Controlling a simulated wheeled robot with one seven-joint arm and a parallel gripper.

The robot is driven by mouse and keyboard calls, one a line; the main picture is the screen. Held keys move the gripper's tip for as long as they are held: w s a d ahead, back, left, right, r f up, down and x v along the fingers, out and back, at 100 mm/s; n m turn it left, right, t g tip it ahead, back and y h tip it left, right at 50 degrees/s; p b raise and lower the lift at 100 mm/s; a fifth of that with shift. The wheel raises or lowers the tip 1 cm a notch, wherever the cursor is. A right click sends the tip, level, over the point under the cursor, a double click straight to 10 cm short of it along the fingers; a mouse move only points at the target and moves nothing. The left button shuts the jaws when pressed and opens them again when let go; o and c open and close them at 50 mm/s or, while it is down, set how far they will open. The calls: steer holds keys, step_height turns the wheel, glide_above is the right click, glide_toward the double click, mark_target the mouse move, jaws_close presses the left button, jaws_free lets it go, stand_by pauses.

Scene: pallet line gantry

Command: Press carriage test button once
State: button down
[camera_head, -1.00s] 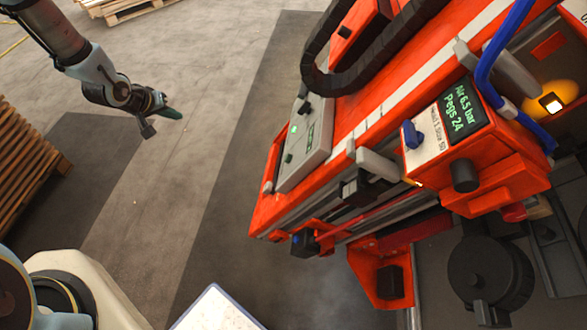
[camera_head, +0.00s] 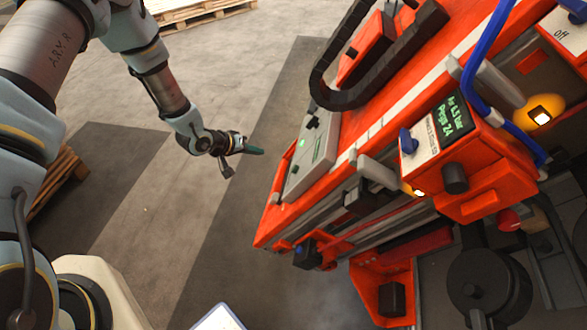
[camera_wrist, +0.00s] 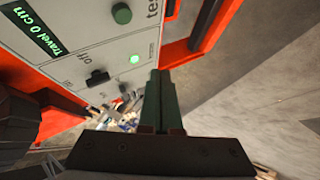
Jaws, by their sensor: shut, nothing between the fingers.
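The carriage control panel (camera_head: 312,160) is a pale grey plate on the orange carriage. In the wrist view, the panel (camera_wrist: 75,57) shows a round dark green button (camera_wrist: 122,13) at the top beside the partly cut-off word "test". A lit green lamp (camera_wrist: 134,59) and a black switch (camera_wrist: 97,77) marked "off" sit below it. A display (camera_wrist: 35,32) reads "Travel 0 cm". My gripper (camera_head: 258,151) is shut and empty, left of the panel with a gap between them. Its dark green fingers (camera_wrist: 163,82) are together, right of the lamp in the wrist view.
A black cable chain (camera_head: 345,100) loops above the panel. To the right, an orange box (camera_head: 450,150) has a display reading pegs 24, a blue switch and a black knob. Blue hoses (camera_head: 484,70) run beside it. Open floor (camera_head: 150,210) lies left of the carriage.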

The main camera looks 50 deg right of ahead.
steer(key=s+d+f+b, duration=0.3)
steer(key=s+d+f, duration=0.1)
steer(key=s, duration=0.2)
steer(key=shift+s, duration=0.25)
steer(key=shift+d+f, duration=0.1)
steer(key=shift+f, duration=0.05)
stand_by(2.0)
steer(key=shift+s+d+f+b, duration=0.1)
steer(key=shift+s+d+b, duration=0.15)
steer(key=shift+b, duration=0.2)
steer(key=shift+s+d+f+b, duration=0.15)
steer(key=shift+s+f+b, duration=0.15)
steer(key=shift+s, duration=0.15)
stand_by(0.6)
steer(key=shift+w+r, duration=0.1)
stand_by(0.3)
steer(key=shift+w+a+r, duration=0.4)
steer(key=shift+w, duration=0.15)
steer(key=shift+w, duration=0.1)
steer(key=shift+w+a+r+p, duration=0.35)
steer(key=shift+w+a+r, duration=0.05)
steer(key=shift+w, duration=0.2)
steer(key=shift+w+a+r+p, duration=0.3)
steer(key=shift+w+a+r, duration=0.1)
steer(key=shift+w, duration=0.2)
steer(key=shift+w+a+r+p, duration=0.35)
steer(key=shift+w+a, duration=0.05)
steer(key=shift+w, duration=0.2)
